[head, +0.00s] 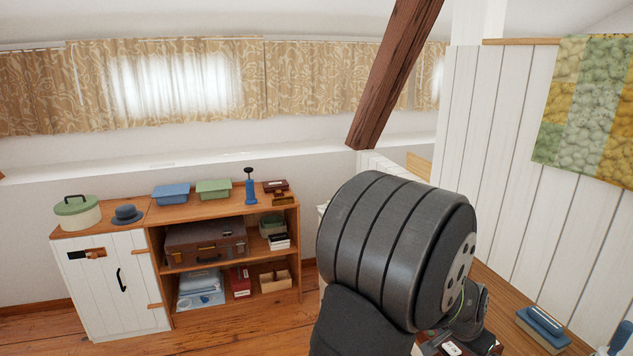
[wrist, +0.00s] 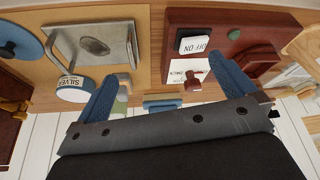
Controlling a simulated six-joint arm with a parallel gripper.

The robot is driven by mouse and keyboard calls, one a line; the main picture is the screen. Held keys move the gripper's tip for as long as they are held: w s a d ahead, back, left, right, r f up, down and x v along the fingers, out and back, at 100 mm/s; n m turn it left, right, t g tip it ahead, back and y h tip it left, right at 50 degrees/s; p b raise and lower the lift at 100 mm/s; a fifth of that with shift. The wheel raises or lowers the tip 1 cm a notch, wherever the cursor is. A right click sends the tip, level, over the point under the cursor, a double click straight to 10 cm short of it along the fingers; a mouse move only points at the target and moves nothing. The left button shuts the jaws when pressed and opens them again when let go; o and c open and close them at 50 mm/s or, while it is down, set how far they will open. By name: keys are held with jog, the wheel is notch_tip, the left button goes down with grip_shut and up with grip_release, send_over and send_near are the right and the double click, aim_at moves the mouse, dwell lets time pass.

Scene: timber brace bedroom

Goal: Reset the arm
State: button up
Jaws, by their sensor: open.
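In the wrist view my gripper (wrist: 166,86) shows two blue fingers spread well apart, with nothing held between them. Beyond the fingers is a wooden surface (wrist: 152,60) with a dark red box (wrist: 235,35) on it, bearing an OFF/ON switch (wrist: 193,42) and a small red knob (wrist: 194,80). A grey metal plate with an oval piece (wrist: 93,46) and a round tin marked SILVER (wrist: 72,88) are near the left finger. In the head view my dark arm fills the lower middle right, and the fingers cannot be made out.
A wooden shelf unit (head: 223,212) with a white door (head: 108,283) stands at the left, holding a brown suitcase (head: 205,243), bins and a blue pump. A slanted timber brace (head: 395,75) rises behind my arm.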

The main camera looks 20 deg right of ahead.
jog(key=w+a+n, duration=0.2)
jog(key=w+a, duration=0.4)
jog(key=w, duration=0.2)
jog(key=w+a+n+t, duration=0.1)
jog(key=w+a+n, duration=0.1)
jog(key=w+a, duration=0.4)
jog(key=w, duration=0.3)
jog(key=shift+a+r+y, duration=0.3)
jog(key=shift+a+r, duration=0.05)
jog(key=shift+a, duration=0.05)
jog(key=shift+d, duration=0.1)
jog(key=s+d+r+m, duration=0.2)
jog(key=s+d+r, duration=0.5)
jog(key=s, duration=0.4)
jog(key=s+d+r+m, duration=0.3)
jog(key=s+d+r, duration=0.2)
jog(key=s+d, duration=0.5)
jog(key=s+d+r+m, duration=0.2)
jog(key=s+d+r, duration=0.45)
jog(key=s, duration=0.45)
jog(key=x, duration=0.9)
jog(key=shift+d+f, duration=0.15)
jog(key=shift+f, duration=0.2)
jog(key=v, duration=1)
